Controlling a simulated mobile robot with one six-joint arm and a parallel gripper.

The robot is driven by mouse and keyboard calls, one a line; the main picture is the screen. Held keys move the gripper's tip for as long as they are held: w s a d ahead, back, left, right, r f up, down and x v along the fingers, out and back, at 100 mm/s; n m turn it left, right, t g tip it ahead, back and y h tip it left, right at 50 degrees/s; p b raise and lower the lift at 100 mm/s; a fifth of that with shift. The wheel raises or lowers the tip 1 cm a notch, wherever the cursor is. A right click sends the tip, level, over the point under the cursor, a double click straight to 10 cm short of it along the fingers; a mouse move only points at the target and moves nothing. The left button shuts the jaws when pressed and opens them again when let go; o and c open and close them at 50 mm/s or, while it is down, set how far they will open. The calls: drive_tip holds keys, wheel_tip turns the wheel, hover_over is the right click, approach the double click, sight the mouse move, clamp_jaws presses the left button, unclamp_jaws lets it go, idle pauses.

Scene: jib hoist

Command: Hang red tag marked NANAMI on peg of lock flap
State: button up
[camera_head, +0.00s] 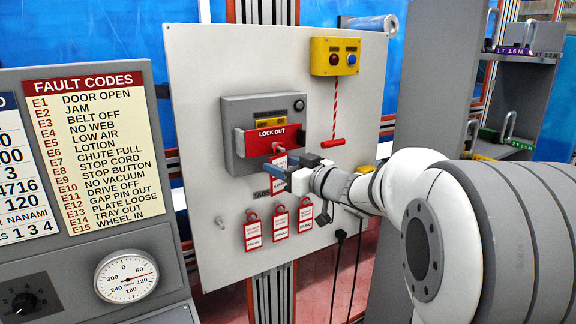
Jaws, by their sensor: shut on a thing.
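The red lock flap (272,139), lettered LOCK OUT, is on the grey switch box (233,110) on the pale panel. My gripper (276,173) is just below the flap and shut on a red-and-white tag (280,160). The fingers cross the tag's middle and hide part of it. The tag hangs roughly upright, its red hook at the flap's lower edge. I cannot tell whether the hook is around the peg, which I cannot make out. The name on the held tag is too small to read.
Several more red-and-white tags (279,222) hang in a row below, by the TAGS label. A red pull handle (333,143) on a cord hangs from a yellow button box (335,56) at the right. The fault-code board (95,150) stands at the left.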

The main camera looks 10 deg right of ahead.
idle(0.3)
drive_tip(key=o, duration=1)
drive_tip(key=shift+s, duration=0.1)
drive_tip(key=s+d+f+m+t+h+b, duration=0.1)
drive_tip(key=s+d+f+m+h+b, duration=0.3)
drive_tip(key=s+d+h, duration=0.5)
drive_tip(key=s+f+m+g+h, duration=0.4)
drive_tip(key=s+f+g, duration=0.1)
drive_tip(key=s+f, duration=0.15)
drive_tip(key=s+a+f+g+y, duration=0.1)
drive_tip(key=s+a+f+g, duration=0.1)
drive_tip(key=s+f, duration=0.2)
drive_tip(key=s+a+f+n+g+y, duration=0.1)
drive_tip(key=s+a+f+g, duration=0.2)
drive_tip(key=s, duration=0.3)
drive_tip(key=s+a+f+g+y, duration=0.1)
drive_tip(key=s+a+f+g, duration=0.1)
drive_tip(key=s+a+f, duration=0.1)
drive_tip(key=shift+s+f+g, duration=0.15)
drive_tip(key=shift+s+f, duration=0.3)
drive_tip(key=shift+s, duration=0.25)
drive_tip(key=shift+s+f+g, duration=0.15)
drive_tip(key=shift+s+f, duration=0.3)
drive_tip(key=shift+s, duration=0.2)
